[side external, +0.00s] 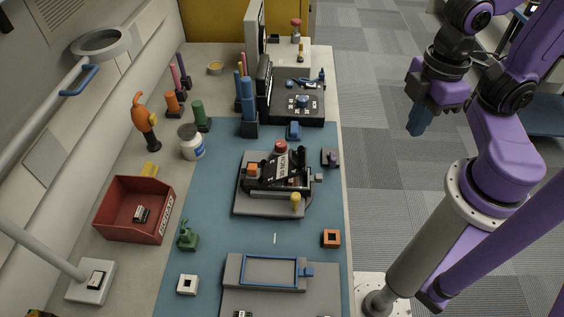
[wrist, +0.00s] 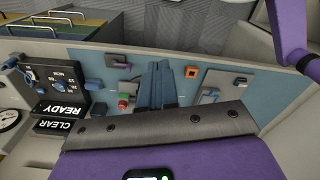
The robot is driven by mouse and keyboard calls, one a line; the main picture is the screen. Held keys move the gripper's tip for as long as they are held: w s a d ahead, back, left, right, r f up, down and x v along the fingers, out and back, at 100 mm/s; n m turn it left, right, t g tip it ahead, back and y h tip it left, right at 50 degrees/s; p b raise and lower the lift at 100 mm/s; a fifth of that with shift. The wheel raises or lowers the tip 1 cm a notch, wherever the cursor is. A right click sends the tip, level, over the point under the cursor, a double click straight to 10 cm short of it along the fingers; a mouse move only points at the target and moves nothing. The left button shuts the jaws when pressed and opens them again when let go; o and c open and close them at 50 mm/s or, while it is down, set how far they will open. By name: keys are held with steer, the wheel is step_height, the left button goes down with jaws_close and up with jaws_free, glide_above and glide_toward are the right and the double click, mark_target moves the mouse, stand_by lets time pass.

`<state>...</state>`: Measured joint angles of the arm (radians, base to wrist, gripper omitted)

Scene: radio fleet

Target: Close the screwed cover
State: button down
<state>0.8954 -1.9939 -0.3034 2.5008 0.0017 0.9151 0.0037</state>
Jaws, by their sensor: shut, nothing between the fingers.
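A black device (side external: 270,175) with white lettering sits on a grey base plate (side external: 268,208) in the middle of the blue mat. A red knob (side external: 281,147) is at its back and a yellow knob (side external: 296,201) at its front right. A black lettered panel on it looks tilted; I cannot tell which part is the screwed cover or whether it is open. My gripper (side external: 418,118) hangs to the right of the bench, well apart from the device, over the floor. Its blue fingers (wrist: 162,85) are together and empty in the wrist view, hiding part of the bench.
A grey fixture with a blue frame (side external: 232,272) is at the front. An orange square block (side external: 331,239) and a small dark block (side external: 330,158) are near the right edge. A red bin (side external: 112,210), white jar (side external: 190,142) and tool holders line the left. Mat around the device is partly clear.

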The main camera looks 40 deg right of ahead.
steer(key=w+a+r+m+g+h, duration=0.15)
steer(key=w+a+r+m, duration=0.25)
steer(key=w+a+m, duration=0.75)
steer(key=m+g+h, duration=0.1)
steer(key=m+h, duration=0.1)
steer(key=m, duration=0.8)
glide_toward(290, 153)
steer(key=x, duration=0.7)
steer(key=shift+a, duration=0.1)
steer(key=shift+s+d+f+t+y, duration=0.6)
steer(key=shift+s+d+t+y, duration=0.05)
steer(key=shift+s+d+t, duration=0.2)
steer(key=shift+s+d+f, duration=0.3)
steer(key=shift+f, duration=0.25)
steer(key=shift+s+d+f, duration=0.25)
steer(key=shift+f, duration=0.3)
steer(key=shift+s+d+f, duration=0.3)
steer(key=shift+f, duration=0.2)
steer(key=shift+s+f, duration=0.1)
